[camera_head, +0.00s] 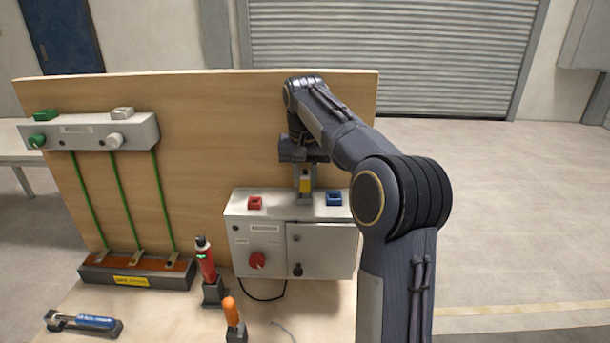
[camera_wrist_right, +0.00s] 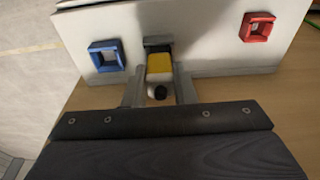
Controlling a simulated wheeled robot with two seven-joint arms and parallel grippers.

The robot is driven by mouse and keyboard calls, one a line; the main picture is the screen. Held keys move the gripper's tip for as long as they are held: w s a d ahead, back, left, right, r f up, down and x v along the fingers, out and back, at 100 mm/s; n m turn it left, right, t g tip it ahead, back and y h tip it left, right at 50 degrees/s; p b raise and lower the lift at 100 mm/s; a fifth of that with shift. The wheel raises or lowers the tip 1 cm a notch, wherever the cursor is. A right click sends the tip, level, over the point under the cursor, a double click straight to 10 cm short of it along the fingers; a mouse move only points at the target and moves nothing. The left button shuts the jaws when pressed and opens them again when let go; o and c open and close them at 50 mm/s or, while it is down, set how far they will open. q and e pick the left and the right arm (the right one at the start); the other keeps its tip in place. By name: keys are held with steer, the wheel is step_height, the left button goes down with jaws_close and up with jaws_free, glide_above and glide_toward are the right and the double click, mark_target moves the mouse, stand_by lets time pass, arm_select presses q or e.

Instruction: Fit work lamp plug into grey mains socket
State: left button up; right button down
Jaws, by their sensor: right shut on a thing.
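My right gripper (camera_head: 305,190) points down over the top of the grey control box (camera_head: 322,213). It is shut on the work lamp plug (camera_head: 305,184), which has a yellow band. The plug also shows in the right wrist view (camera_wrist_right: 159,65), with a white body and dark cable end between my fingers (camera_wrist_right: 158,88). The grey mains socket (camera_wrist_right: 157,41) lies right at the plug's far end, between the red and blue sockets. How deep the plug sits in it is hidden. My left gripper is not in view.
The red socket (camera_head: 254,202) and blue socket (camera_head: 334,198) flank the fingers. A wooden board (camera_head: 210,130) stands behind. A red tool (camera_head: 205,258), an orange-handled tool (camera_head: 232,312) and a blue-handled tool (camera_head: 95,322) are at the front left.

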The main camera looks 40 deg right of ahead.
steer(key=shift+f+b, duration=0.3)
steer(key=shift+f, duration=0.3)
steer(key=c, duration=0.6)
jaws_free()
steer(key=shift+c, duration=0.2)
steer(key=shift+r, duration=0.1)
step_height(320, 180, up, 3)
steer(key=p, duration=0.3)
steer(key=shift+r, duration=2.4)
